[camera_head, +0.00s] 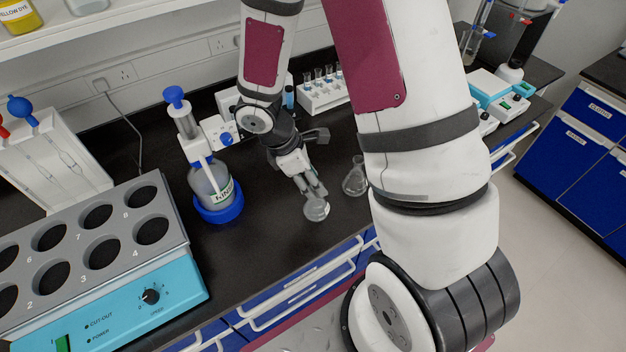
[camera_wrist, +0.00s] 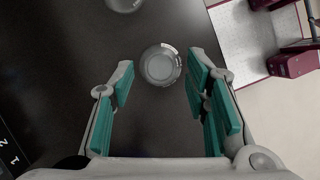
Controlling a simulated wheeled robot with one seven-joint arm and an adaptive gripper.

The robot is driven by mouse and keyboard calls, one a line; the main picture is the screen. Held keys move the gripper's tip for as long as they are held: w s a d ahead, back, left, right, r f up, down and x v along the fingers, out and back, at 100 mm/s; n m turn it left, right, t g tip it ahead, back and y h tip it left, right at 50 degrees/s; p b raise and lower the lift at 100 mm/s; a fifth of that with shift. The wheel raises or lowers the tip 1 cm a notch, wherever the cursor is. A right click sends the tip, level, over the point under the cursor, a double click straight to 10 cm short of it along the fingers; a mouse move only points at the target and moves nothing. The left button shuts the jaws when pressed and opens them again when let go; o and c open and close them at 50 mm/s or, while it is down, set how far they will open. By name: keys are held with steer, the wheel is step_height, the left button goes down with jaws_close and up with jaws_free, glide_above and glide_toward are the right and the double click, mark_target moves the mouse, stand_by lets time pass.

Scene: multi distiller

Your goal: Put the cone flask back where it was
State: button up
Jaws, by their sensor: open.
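A clear cone flask (camera_head: 316,210) stands on the black bench near its front edge. It shows from above in the wrist view (camera_wrist: 160,66), between the tips of my green-padded fingers. My gripper (camera_head: 314,194) is open, with a finger on each side of the flask and gaps between pads and glass in the wrist view (camera_wrist: 161,82). A second clear cone flask (camera_head: 355,178) stands to the right and farther back. Part of a clear vessel (camera_wrist: 123,3) shows at the top edge of the wrist view. I cannot tell which flask the task means.
A bottle with a dispenser (camera_head: 211,188) stands in a blue ring left of my gripper. A teal heating block with round wells (camera_head: 150,297) is at the front left. A white rack with tubes (camera_head: 324,97) stands behind. Bare bench lies between bottle and flask.

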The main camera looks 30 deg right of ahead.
steer(key=v, duration=1.2)
steer(key=s+a+r+m+t+y, duration=0.1)
steer(key=s+r+m+t+y, duration=0.1)
steer(key=s+r+m, duration=0.4)
steer(key=s+a+r+m+t+y, duration=0.1)
steer(key=s+r+m+t, duration=0.4)
steer(key=r, duration=0.8)
steer(key=s+m+y, duration=0.1)
steer(key=m, duration=0.1)
steer(key=shift+s+a+r+m+b, duration=0.15)
steer(key=shift+s+r+m+b, duration=0.15)
steer(key=shift+s+b, duration=0.1)
steer(key=shift+w, duration=0.1)
